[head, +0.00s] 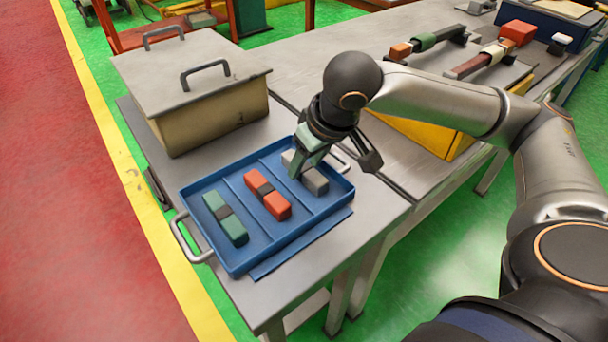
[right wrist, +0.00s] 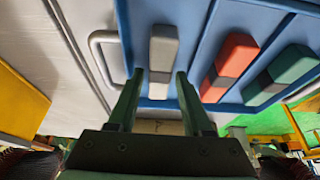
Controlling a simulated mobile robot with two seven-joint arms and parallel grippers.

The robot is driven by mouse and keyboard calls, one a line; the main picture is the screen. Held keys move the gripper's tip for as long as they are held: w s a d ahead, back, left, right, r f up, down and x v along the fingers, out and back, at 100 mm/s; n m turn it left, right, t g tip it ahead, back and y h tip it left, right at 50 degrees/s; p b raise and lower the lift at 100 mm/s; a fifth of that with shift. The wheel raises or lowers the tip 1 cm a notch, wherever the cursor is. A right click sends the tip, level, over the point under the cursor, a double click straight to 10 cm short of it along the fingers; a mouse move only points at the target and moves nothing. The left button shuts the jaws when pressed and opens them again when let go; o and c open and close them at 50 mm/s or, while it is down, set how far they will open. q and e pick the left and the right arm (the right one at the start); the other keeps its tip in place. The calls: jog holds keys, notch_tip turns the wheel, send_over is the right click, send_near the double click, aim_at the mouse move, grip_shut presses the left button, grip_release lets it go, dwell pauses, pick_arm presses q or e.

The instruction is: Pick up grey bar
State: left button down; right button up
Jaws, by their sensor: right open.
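The grey bar (head: 314,181) lies in the right compartment of the blue tray (head: 237,268), partly hidden by my right gripper in the head view. In the right wrist view the grey bar (right wrist: 163,50) stretches away from the gripper, with a darker band across its middle. My right gripper (head: 330,170) is open above that compartment. In the right wrist view its two fingers (right wrist: 158,82) stand either side of the bar's near end. I cannot tell whether they touch it. My left gripper is not in view.
An orange-red bar (head: 265,193) and a green bar (head: 224,217) lie in the other compartments, split off by thin dividers. A lidded metal box (head: 200,112) stands behind the tray. A yellow bin (head: 418,134) is to the right. The tray has handles at both ends.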

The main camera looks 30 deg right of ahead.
jog(key=shift+w+f, duration=0.25)
jog(key=shift+f, duration=0.35)
grip_shut()
jog(key=shift+r, duration=0.1)
